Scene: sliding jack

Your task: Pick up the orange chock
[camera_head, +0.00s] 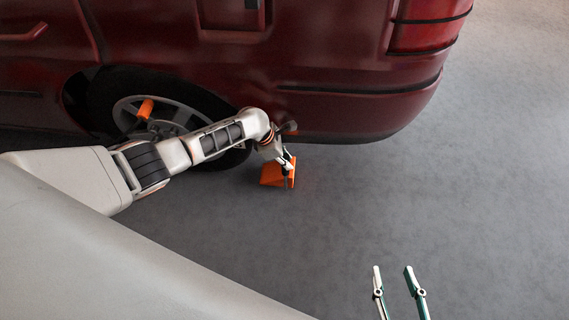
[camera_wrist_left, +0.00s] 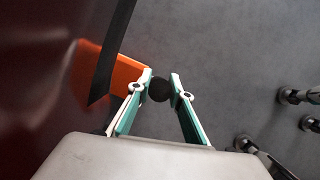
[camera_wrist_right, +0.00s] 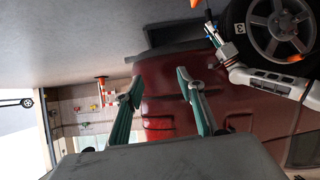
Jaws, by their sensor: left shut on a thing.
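The orange chock (camera_head: 271,173) is on the grey floor beside the car's rear wheel. My left gripper (camera_head: 287,168) is at the chock's right side. In the left wrist view the chock (camera_wrist_left: 125,73) lies left of and behind the fingers, partly hidden by a dark strip. My left fingers (camera_wrist_left: 160,77) are closed around a dark round piece (camera_wrist_left: 160,90) next to the orange body, which appears to be the chock's handle. My right gripper (camera_head: 392,268) is open and empty, low at the right of the head view; its parted fingers also show in the right wrist view (camera_wrist_right: 160,77).
The dark red car (camera_head: 330,75) stands close behind my left arm, with its rear wheel (camera_head: 170,115) and bumper near the wrist. A small orange piece (camera_head: 146,109) shows at that wheel. The floor (camera_head: 480,190) to the right is clear.

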